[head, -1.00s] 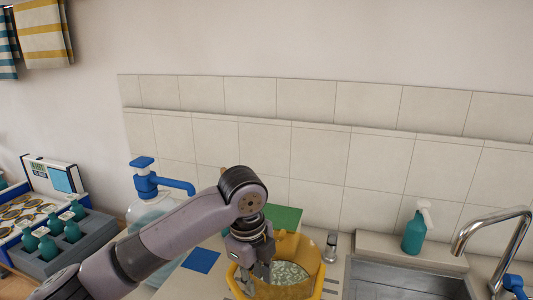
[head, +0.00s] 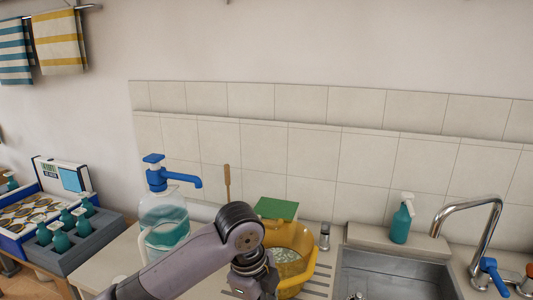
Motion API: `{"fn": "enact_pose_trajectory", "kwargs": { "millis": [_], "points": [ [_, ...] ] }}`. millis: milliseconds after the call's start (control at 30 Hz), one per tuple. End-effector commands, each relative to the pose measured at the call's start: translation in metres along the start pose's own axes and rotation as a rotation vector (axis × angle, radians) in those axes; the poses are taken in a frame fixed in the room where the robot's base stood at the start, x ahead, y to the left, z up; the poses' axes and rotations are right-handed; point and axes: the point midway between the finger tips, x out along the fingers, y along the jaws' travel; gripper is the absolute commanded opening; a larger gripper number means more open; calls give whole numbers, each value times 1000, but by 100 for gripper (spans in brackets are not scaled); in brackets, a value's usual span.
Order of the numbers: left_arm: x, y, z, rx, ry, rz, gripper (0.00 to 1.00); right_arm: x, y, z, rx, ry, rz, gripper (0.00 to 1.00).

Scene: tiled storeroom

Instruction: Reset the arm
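My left arm comes in from the lower left and bends down at its wrist joint in the head view. Its gripper is cut off by the bottom edge of the picture, so its fingers do not show. A yellow container (head: 301,271) with pale contents stands on the counter just right of the wrist and is partly hidden by it. My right arm and gripper are not in view.
A pump bottle (head: 166,215) stands behind my arm. A green block (head: 276,208) is behind the container. A grey rack (head: 95,240) holds teal bottles at left.

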Motion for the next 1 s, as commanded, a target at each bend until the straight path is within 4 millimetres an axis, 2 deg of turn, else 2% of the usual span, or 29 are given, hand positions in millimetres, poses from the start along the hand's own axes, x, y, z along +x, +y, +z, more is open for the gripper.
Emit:
{"fn": "enact_pose_trajectory", "kwargs": {
  "millis": [267, 400, 533, 767, 1000],
  "points": [
    [41, 24, -23, -169, 101, -46, 25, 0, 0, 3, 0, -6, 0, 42],
    [68, 45, -34, -346, 175, -81, 25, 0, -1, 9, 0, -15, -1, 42],
    [89, 70, -37, -560, 234, -114, 25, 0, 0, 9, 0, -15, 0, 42],
    [120, 127, -22, -986, 274, -156, 25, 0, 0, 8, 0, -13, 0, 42],
    [140, 211, 14, -1433, 201, -199, 25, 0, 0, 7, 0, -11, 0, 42]
  ]
}}
